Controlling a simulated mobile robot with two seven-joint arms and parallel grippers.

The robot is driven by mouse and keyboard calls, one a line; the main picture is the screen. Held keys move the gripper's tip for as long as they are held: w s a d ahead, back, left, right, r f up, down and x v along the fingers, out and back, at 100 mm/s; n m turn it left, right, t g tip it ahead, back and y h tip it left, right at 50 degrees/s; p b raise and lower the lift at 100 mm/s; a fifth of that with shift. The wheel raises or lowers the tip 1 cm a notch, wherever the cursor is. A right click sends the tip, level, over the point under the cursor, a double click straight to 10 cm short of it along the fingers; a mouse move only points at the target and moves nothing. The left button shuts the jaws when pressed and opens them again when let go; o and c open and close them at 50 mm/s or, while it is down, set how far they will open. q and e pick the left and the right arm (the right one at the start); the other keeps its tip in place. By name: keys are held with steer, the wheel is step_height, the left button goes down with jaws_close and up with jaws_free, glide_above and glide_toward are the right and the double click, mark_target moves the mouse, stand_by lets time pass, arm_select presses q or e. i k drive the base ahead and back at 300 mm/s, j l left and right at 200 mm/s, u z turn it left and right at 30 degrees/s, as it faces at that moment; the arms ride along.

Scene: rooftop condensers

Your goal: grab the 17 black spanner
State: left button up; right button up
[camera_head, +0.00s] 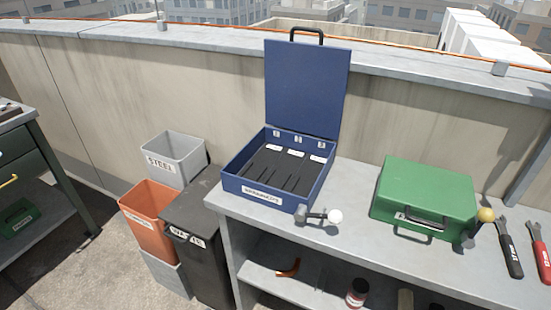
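A black-handled spanner (510,252) lies on the grey bench at the far right, beside the green case. A red-handled spanner (540,255) lies just to its right, close to the picture's edge. Both have grey metal heads pointing toward the back. Any size number on them is too small to read. An open blue box (268,200) stands on the bench with its lid up; its dark floor has narrow slots and white labels, and I cannot tell whether anything lies in them. Neither of my grippers is in view.
A closed green case (425,196) stands on the bench (350,180). A small object with a white ball (335,216) and one with a yellow ball (486,215) lie near the cases. Bins (152,210) stand left; a red jar (356,292) is on the lower shelf.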

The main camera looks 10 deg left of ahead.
mark_target(517, 272)
steer(key=z, duration=1.55)
